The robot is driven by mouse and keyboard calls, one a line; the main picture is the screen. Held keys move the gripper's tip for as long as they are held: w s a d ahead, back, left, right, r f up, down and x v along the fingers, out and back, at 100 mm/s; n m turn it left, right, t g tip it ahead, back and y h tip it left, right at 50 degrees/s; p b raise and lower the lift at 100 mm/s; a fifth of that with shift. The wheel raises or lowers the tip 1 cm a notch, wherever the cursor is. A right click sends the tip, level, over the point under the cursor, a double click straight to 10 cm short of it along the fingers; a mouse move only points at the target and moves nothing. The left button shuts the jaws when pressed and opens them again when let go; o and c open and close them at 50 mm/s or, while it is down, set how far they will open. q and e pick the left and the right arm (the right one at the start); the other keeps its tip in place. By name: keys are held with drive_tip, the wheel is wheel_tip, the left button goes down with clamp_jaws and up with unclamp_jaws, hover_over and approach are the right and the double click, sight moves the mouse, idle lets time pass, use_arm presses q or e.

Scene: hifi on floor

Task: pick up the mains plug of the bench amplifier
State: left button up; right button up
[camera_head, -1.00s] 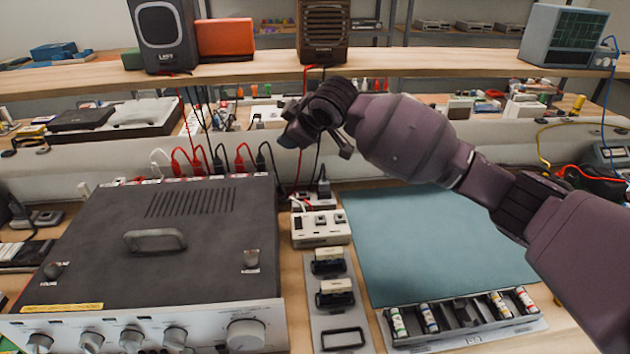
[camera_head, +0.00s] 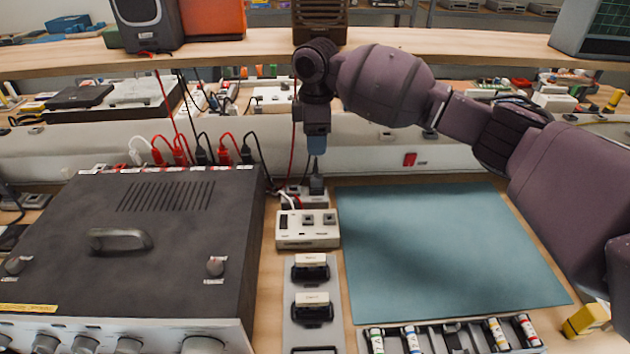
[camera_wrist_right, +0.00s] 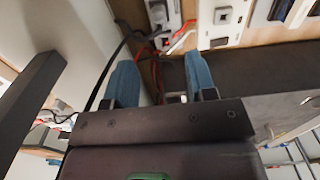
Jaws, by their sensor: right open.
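The bench amplifier (camera_head: 160,225) is the large dark box with a silver knobbed front at left in the head view. A black plug (camera_head: 317,184) stands upright in a small socket strip (camera_head: 292,202) behind a white switch box; it appears to be the mains plug, but its cable cannot be traced to the amplifier. My right gripper (camera_head: 317,148) points down just above this plug, apart from it. In the right wrist view its two blue fingers (camera_wrist_right: 163,82) are spread with nothing held between them. My left gripper is out of view.
The white switch box (camera_head: 308,229) stands in front of the strip. Red and black leads (camera_head: 190,150) rise behind the amplifier. A padded wall runs close behind the plug. A clear teal mat (camera_head: 440,245) lies to the right, with a battery tray (camera_head: 450,338) in front.

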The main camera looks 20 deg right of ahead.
drive_tip(key=shift+a+f, duration=0.1)
drive_tip(key=shift+f, duration=0.3)
drive_tip(key=b, duration=0.1)
hover_over(316, 177)
wheel_tip(316, 177, down, 5)
drive_tip(key=shift+w+r, duration=0.1)
drive_tip(key=shift+r, duration=0.1)
drive_tip(key=shift+f, duration=0.4)
wheel_tip(316, 177, down, 4)
drive_tip(key=shift+f+b, duration=0.1)
drive_tip(key=shift+b, duration=0.45)
drive_tip(key=shift+f, duration=0.3)
drive_tip(key=shift+r, duration=0.1)
drive_tip(key=shift+c, duration=0.3)
clamp_jaws()
drive_tip(key=shift+r, duration=0.1)
